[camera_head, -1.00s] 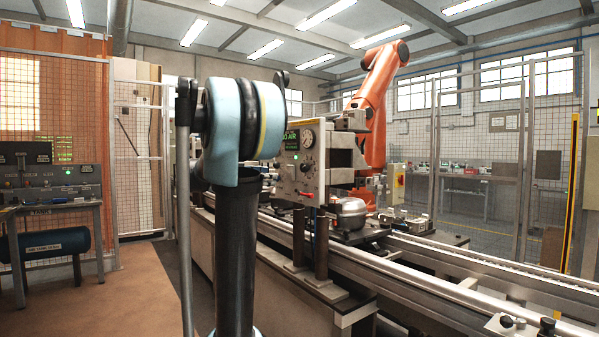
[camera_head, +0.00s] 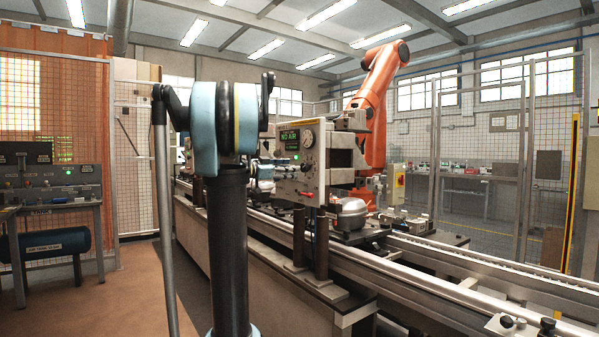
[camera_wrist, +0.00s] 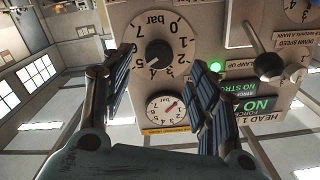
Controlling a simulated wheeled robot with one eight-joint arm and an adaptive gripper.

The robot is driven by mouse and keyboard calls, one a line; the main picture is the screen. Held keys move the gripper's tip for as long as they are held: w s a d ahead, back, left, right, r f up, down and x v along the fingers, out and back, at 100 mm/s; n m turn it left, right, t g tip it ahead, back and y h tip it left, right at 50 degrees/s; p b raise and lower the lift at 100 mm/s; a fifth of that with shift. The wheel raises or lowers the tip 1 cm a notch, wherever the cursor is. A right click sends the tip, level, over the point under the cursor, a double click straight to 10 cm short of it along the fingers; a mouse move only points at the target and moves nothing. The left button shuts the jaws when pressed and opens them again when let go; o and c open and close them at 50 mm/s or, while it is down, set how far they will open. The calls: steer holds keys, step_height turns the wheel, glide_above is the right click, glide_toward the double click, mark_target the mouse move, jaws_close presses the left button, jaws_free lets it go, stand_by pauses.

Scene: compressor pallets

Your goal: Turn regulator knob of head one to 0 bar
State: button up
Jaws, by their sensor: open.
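The regulator knob (camera_wrist: 157,55) is a round black knob with a pale centre on the beige panel (camera_wrist: 185,15), upside down in the wrist view. Contact with the knob cannot be told. In the head view my gripper (camera_head: 264,173) is at the left side of the panel (camera_head: 313,182), and the knob is hard to make out.
The panel has a lit green lamp (camera_wrist: 215,66), a toggle lever (camera_wrist: 267,65) and a green display (camera_wrist: 250,105) beside the knob. A conveyor (camera_head: 400,285) runs below the panel. An orange robot arm (camera_head: 375,100) stands behind it. The brown floor (camera_head: 110,290) is clear at left.

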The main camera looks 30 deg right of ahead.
mark_target(302, 168)
steer(key=d, duration=0.6)
steer(key=shift+w+d, duration=0.25)
steer(key=shift+d, duration=0.05)
steer(key=c, duration=1.1)
